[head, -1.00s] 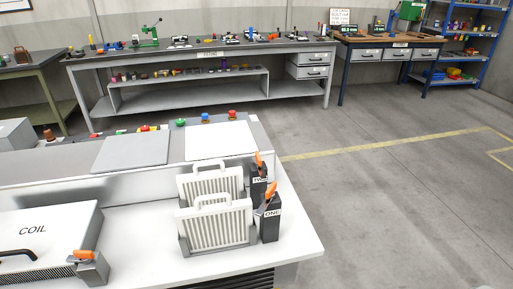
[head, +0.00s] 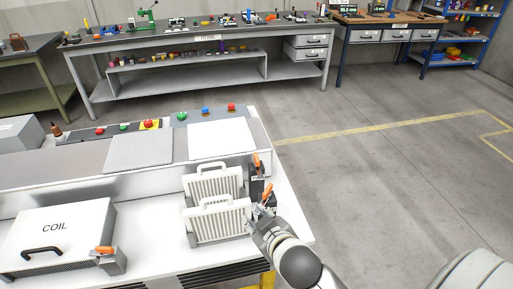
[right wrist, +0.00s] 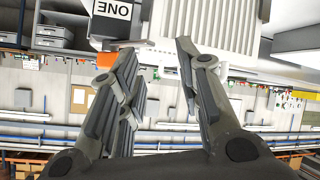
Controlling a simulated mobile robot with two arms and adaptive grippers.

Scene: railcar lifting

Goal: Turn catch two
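Catch two (head: 256,186) is a dark block with an upright orange lever (head: 257,164), beside the rear white slatted panel (head: 212,182). Catch one, with its own orange lever (head: 267,193), stands in front of it, beside the front slatted panel (head: 218,224). My right gripper (head: 263,220) is at catch one, covering most of its block. In the right wrist view its fingers (right wrist: 156,62) are spread with nothing between them. The upside-down "ONE" label (right wrist: 112,10) shows just beyond the fingers. Whether they touch the catch cannot be told. My left gripper is out of view.
A white COIL box (head: 60,222) with a black handle and another orange-levered catch (head: 108,258) sits on the left of the white bench. Colored buttons (head: 205,111) line the bench's back. Open floor (head: 380,180) lies to the right.

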